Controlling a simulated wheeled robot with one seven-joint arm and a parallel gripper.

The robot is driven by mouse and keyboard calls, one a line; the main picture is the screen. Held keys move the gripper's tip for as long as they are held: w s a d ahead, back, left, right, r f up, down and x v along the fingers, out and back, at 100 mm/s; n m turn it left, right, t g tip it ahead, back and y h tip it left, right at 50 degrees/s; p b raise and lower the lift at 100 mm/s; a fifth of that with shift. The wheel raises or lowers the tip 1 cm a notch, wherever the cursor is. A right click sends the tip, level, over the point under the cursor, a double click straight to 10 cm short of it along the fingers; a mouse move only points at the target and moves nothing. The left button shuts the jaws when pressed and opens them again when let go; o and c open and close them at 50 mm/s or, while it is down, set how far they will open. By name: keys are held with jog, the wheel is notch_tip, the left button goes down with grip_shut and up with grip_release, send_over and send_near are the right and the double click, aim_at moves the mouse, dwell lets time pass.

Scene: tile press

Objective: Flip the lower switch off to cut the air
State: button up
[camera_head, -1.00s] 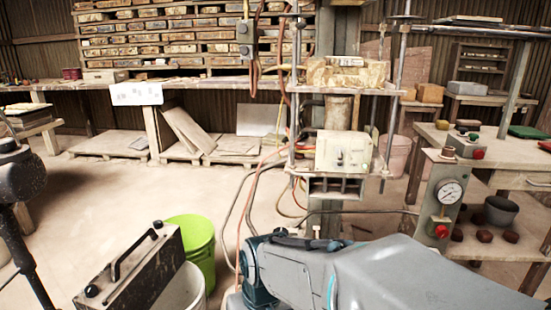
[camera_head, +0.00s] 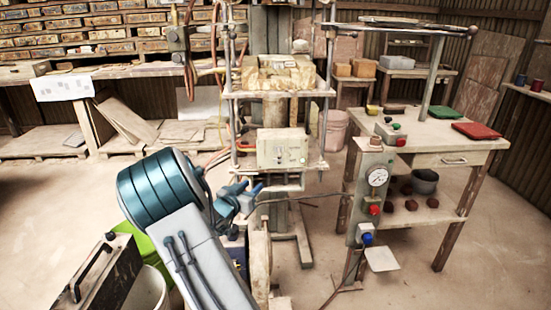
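A grey upright control panel (camera_head: 366,195) stands right of the press, in front of the wooden table. It carries a round gauge (camera_head: 377,177), a red knob (camera_head: 374,210) below it and a blue knob (camera_head: 367,239) at the bottom. The blue knob is the lowest control there; its setting is too small to tell. My gripper (camera_head: 246,193) seems to be the small blue-grey end of my arm, left of the panel and clear of it. It is too small and partly hidden to show whether its fingers are apart.
The press frame (camera_head: 280,94) with a white control box (camera_head: 283,148) stands behind my arm. A wooden table (camera_head: 440,134) is behind the panel. A green bucket (camera_head: 146,246) and a dark metal case (camera_head: 104,275) are at lower left. Floor at lower right is clear.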

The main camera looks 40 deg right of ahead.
jog(key=shift+m+g+h, duration=0.3)
jog(key=shift+g+h, duration=0.1)
jog(key=shift+h, duration=0.3)
jog(key=x, duration=0.9)
jog(key=r+x, duration=0.1)
jog(key=x, duration=0.4)
jog(key=shift+s+d+r, duration=0.1)
jog(key=shift+s+d, duration=0.2)
jog(key=shift+d, duration=0.05)
grip_shut()
